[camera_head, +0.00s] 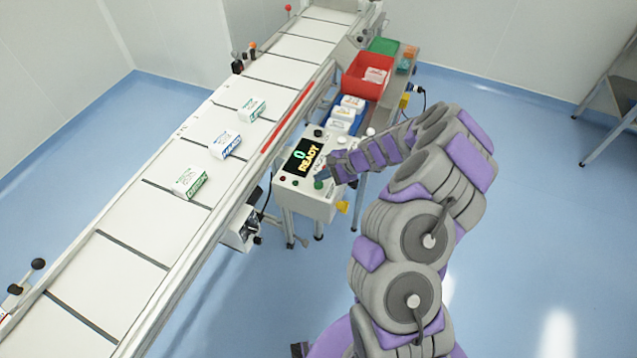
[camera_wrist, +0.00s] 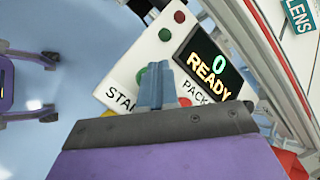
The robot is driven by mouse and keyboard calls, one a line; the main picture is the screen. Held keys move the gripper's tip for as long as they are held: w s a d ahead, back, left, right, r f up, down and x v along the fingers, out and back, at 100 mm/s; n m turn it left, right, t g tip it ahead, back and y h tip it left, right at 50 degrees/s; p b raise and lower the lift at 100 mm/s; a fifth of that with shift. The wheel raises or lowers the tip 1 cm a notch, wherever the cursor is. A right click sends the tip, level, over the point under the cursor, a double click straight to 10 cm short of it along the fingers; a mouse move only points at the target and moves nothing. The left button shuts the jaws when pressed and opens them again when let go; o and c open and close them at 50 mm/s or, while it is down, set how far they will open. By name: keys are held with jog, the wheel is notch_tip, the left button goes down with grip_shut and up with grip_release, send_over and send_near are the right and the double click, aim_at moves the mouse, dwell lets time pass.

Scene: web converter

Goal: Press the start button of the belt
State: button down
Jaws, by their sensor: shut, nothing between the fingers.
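The control box (camera_head: 316,197) stands beside the belt (camera_head: 130,220); its display (camera_head: 303,158) reads "0 READY". A green button (camera_head: 318,184) sits near its front edge. In the wrist view the box face (camera_wrist: 120,85) shows a partly covered "STA…" label, and the green button (camera_wrist: 140,74) is mostly hidden behind my fingers. My gripper (camera_head: 323,176) is shut and empty, with its tips at or just above that button in both views. I cannot tell whether they touch it. The display (camera_wrist: 212,65) also shows "READY" in the wrist view.
Several small white packs (camera_head: 190,182) lie on the belt. A red bin (camera_head: 367,76), a blue bin with packs (camera_head: 345,115) and a green tray (camera_head: 384,46) stand behind the box. A small green lamp or button (camera_wrist: 165,34) and a red one (camera_wrist: 180,16) sit by the display.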

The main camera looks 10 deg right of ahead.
jog(key=shift+d, duration=0.15)
jog(key=shift+a, duration=0.3)
jog(key=shift+d+f, duration=0.3)
jog(key=shift+f, duration=0.1)
